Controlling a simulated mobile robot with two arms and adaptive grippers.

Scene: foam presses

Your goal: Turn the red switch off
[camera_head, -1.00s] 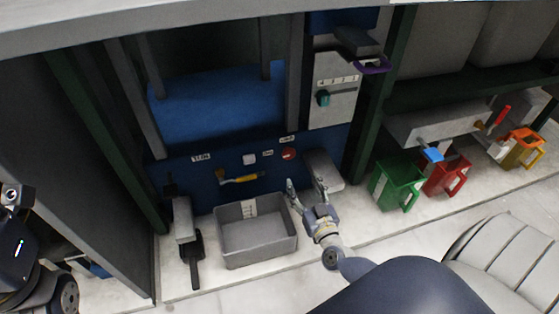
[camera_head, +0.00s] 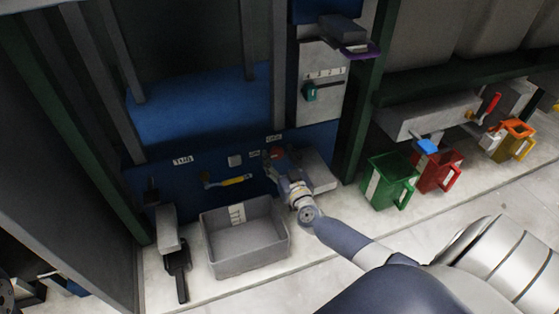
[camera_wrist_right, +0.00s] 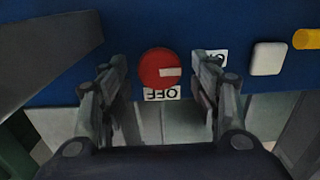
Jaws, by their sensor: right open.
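The red switch (camera_head: 278,153) is a round red knob on the blue front panel of the press, partly covered by my gripper in the head view. In the right wrist view the red switch (camera_wrist_right: 153,68) shows whole, with a white mark pointing right, towards the partly hidden ON label (camera_wrist_right: 216,57). The upside-down OFF label (camera_wrist_right: 161,94) lies just below the knob. My right gripper (camera_head: 273,162) is open at the panel, with one finger on each side of the knob. I cannot tell whether they touch it.
A grey bin (camera_head: 246,250) stands on the pale ledge below the panel. A yellow handle (camera_head: 233,181) and a white square button (camera_head: 235,161) sit left of the switch. Green (camera_head: 389,181) and red (camera_head: 437,174) containers stand to the right.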

